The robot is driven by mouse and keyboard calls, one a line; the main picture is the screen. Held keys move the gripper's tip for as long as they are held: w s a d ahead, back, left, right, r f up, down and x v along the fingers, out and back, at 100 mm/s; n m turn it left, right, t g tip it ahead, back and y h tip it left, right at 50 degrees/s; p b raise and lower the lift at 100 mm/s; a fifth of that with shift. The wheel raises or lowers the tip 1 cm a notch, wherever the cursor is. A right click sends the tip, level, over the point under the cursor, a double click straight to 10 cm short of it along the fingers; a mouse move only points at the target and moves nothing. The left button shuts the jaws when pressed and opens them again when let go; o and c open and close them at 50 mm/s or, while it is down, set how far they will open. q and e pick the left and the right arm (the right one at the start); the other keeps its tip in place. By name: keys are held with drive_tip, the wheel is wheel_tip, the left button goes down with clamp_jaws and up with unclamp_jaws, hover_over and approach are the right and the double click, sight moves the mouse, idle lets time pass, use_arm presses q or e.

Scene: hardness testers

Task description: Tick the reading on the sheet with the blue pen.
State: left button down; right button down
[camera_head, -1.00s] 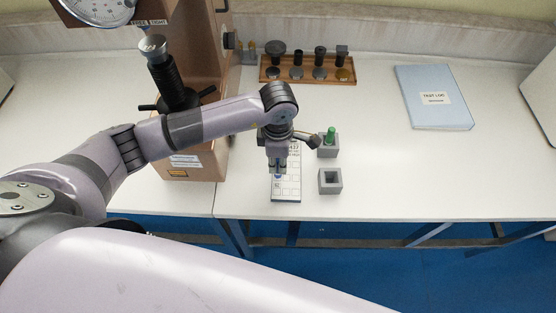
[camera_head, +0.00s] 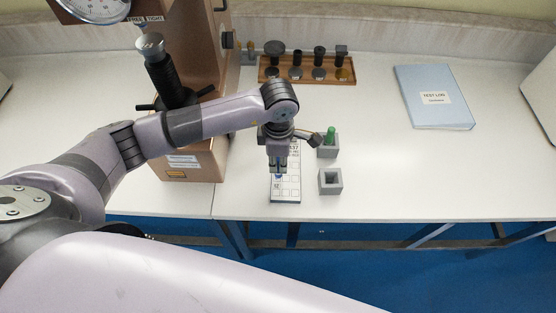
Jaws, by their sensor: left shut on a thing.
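The sheet (camera_head: 287,195) is a white card with a printed grid, lying near the front edge of the bench. My left gripper (camera_head: 279,168) is over the sheet, pointing down, and covers part of it. It is shut on the blue pen (camera_head: 278,176), of which only a small blue bit shows below the fingers. I cannot tell whether the pen's tip touches the sheet. My right gripper is not in view.
Right of the sheet stand a grey holder with a green pen (camera_head: 331,134) and an empty grey holder (camera_head: 330,182). The hardness tester (camera_head: 190,160) stands left. A wooden rack (camera_head: 307,76) is behind. A blue test log (camera_head: 433,98) lies right, with clear bench around it.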

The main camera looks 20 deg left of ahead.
use_arm(q)
drive_tip(key=shift+r+p, duration=1.55)
drive_tip(key=shift+r, duration=1.5)
